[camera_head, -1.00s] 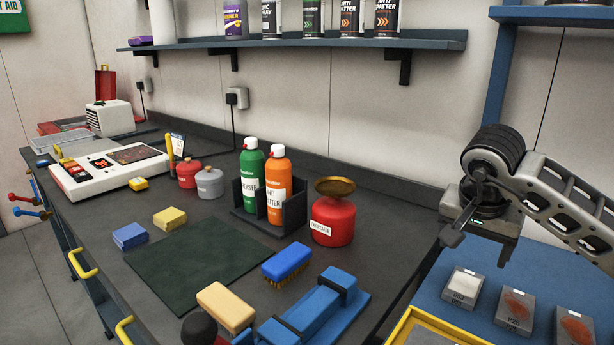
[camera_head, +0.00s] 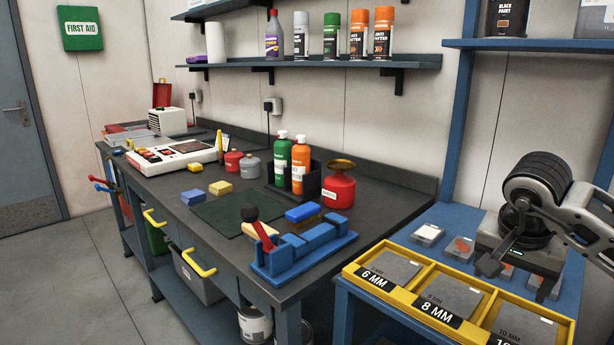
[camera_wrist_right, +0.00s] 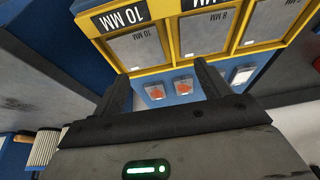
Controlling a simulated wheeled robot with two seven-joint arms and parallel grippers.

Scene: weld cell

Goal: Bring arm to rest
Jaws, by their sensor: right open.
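My right gripper (camera_head: 518,278) is at the right of the head view, with its arm coming in from the right edge. It hangs above the blue side table (camera_head: 440,215), behind the yellow tray. Its fingers stand apart with nothing between them. In the right wrist view the two dark fingers (camera_wrist_right: 163,82) are also apart and empty, with the tray and small sample boxes beyond them. My left gripper is in neither view.
The yellow tray (camera_head: 362,267) holds plates marked 6 MM, 8 MM and 10 MM. Sample boxes (camera_head: 428,233) lie behind it. The dark bench (camera_head: 385,195) carries a blue fixture (camera_head: 305,248), bottles (camera_head: 299,165) and a red can (camera_head: 339,189). Shelves hang above.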

